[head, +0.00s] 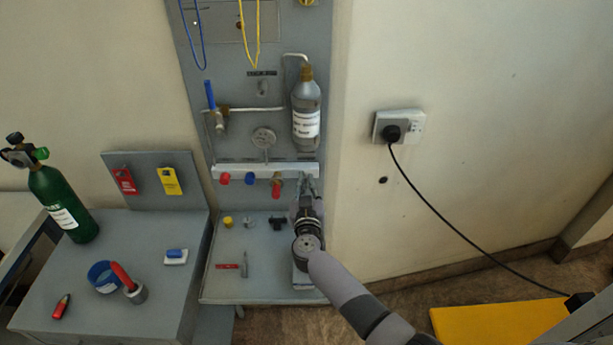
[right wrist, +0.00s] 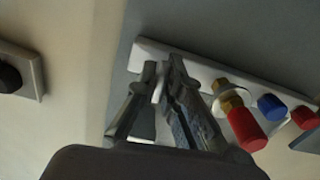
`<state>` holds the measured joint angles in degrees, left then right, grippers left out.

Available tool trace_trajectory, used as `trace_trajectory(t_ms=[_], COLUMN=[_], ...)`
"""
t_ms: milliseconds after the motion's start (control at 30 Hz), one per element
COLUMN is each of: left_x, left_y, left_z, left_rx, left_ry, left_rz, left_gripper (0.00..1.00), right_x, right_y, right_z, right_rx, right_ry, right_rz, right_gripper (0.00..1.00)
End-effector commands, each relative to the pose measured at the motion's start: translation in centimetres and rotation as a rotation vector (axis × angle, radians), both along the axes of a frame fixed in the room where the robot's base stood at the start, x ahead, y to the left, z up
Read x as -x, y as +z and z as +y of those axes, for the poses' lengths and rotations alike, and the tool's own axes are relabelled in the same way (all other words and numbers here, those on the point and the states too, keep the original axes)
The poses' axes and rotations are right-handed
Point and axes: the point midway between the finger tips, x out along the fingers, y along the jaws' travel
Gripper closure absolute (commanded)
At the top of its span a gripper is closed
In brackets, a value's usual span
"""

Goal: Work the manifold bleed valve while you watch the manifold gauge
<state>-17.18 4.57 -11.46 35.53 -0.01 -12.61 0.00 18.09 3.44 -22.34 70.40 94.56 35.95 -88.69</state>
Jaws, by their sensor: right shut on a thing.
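The white manifold bar (head: 240,170) runs across the grey panel. It also shows in the right wrist view (right wrist: 202,72). The round manifold gauge (head: 263,138) is above its middle; its reading is too small to make out. My right gripper (head: 307,181) is at the bar's right end. In the right wrist view my right gripper (right wrist: 162,78) is shut on a small part there, which appears to be the manifold bleed valve. The fingers hide most of that part, so its turn position cannot be told. My left gripper is not in view.
Red and blue knobs (head: 249,180) and a brass fitting with a red cylinder (head: 276,187) sit along the bar, left of my gripper. A grey bottle (head: 306,112) hangs above. Small parts lie on the shelf (head: 213,290) below. A green cylinder (head: 62,203) stands left.

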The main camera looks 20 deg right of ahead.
Motion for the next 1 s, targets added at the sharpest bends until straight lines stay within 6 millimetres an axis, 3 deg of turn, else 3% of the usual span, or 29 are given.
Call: trace_trajectory(t_ms=[200,533,567,800,1000], left_x=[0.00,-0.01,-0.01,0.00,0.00], left_y=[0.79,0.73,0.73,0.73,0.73], left_z=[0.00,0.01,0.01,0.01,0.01], left_rx=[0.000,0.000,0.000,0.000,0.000], left_ry=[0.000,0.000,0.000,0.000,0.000], left_rz=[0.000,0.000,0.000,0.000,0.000], left_gripper=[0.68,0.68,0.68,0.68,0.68], right_x=[0.04,0.04,0.03,0.02,0.00], right_y=[-0.06,-0.15,-0.17,-0.10,-0.05], right_z=[0.04,0.06,0.07,0.04,0.03], right_rx=[-0.096,-0.105,-0.105,-0.104,-0.103], right_ry=[0.001,0.001,0.001,0.001,0.001], right_rz=[-0.025,-0.028,-0.028,-0.029,-0.029], right_gripper=[1.00,1.00,0.90,0.74,0.71])
